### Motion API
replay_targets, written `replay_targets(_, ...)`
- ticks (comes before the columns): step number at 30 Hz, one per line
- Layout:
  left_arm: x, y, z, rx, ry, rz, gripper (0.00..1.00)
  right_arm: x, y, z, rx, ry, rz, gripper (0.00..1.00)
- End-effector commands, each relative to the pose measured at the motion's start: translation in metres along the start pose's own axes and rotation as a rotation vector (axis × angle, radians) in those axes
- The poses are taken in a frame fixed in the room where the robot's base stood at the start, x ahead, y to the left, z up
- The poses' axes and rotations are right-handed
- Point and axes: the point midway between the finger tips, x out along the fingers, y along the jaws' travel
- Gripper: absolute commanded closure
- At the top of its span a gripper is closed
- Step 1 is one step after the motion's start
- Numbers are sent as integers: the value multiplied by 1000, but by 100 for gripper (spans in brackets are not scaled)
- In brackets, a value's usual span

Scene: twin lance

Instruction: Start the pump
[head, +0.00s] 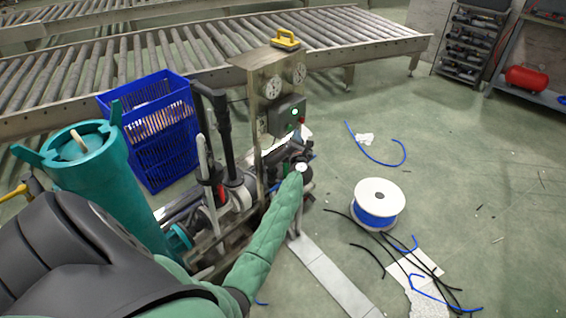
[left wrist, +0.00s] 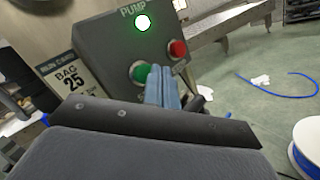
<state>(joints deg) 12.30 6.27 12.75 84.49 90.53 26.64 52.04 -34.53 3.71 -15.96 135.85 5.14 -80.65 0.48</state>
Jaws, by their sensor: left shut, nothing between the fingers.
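The pump control box (head: 287,116) is a dark grey box on a metal panel post. In the left wrist view the box (left wrist: 105,50) is marked PUMP. Its round lamp (left wrist: 143,22) is lit, white with a green rim. Below it are a green button (left wrist: 139,72) and, to the right, a red button (left wrist: 178,48). My left gripper (left wrist: 164,88) is shut and empty. Its blue fingertips point at the box and overlap the green button's right edge; I cannot tell whether they touch it. In the head view, my left arm reaches to just below the box. My right gripper is not in view.
Pipes and a blue crate (head: 150,125) stand left of the panel. A yellow object (head: 286,39) sits on the panel's top. A roller conveyor (head: 200,50) runs behind. A cable spool (head: 377,204) and loose cables lie on the floor at right. Open floor lies beyond.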

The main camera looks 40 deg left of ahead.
Motion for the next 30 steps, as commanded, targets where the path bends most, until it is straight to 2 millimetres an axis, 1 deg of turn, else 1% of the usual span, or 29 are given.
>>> replay_targets(18, -34, -25, 25, -1, 0, 0, 100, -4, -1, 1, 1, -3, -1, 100)
replay_targets(30, -36, -26, 27, 0, 0, 0, 100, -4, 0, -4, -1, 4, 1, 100)
